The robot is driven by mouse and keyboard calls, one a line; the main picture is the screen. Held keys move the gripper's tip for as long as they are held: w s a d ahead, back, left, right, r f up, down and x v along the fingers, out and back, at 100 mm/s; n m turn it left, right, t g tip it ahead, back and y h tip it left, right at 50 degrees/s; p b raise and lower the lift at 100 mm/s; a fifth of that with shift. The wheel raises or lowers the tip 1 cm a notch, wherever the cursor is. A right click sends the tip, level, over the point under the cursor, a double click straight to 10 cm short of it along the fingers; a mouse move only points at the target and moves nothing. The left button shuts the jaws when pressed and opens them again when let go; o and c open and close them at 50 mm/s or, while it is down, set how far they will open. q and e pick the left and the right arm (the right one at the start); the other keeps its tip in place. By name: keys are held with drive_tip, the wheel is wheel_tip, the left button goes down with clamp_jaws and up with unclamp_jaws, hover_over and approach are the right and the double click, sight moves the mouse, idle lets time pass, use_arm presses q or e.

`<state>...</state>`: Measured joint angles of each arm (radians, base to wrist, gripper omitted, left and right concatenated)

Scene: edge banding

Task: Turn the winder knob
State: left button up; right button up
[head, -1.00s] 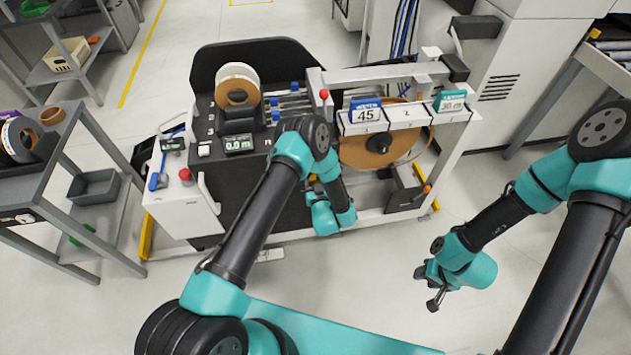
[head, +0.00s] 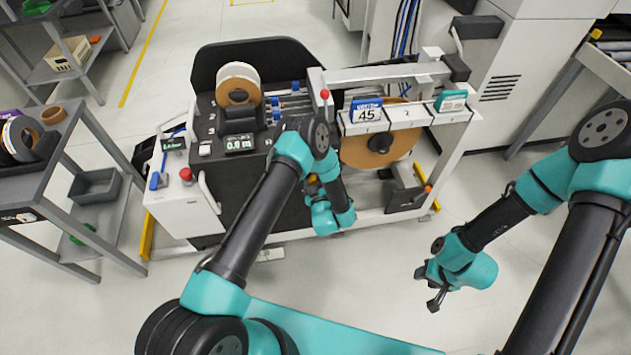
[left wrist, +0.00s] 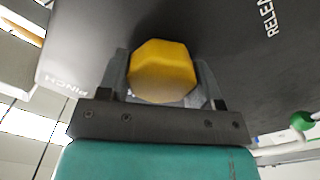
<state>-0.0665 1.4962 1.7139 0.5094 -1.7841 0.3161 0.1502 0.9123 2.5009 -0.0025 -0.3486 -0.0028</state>
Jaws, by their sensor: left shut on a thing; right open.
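The yellow faceted winder knob (left wrist: 162,70) sits on the dark panel of the winder machine (head: 240,175), between the words PINCH and RELEASE in the left wrist view. My left gripper (left wrist: 163,80) has one finger on each side of the knob and is shut on it. In the head view my left arm hides most of the knob and the fingers. My right gripper (head: 434,288) is open and empty, above the floor to the right, well apart from the machine.
A brown reel (head: 378,145) hangs under a rail with numbered signs (head: 367,110). A white-and-brown roll (head: 238,85) stands on the machine top beside a small display (head: 239,143). A grey shelf cart (head: 60,150) stands at the left.

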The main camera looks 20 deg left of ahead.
idle(0.4)
use_arm(q)
drive_tip(key=o, duration=0.9)
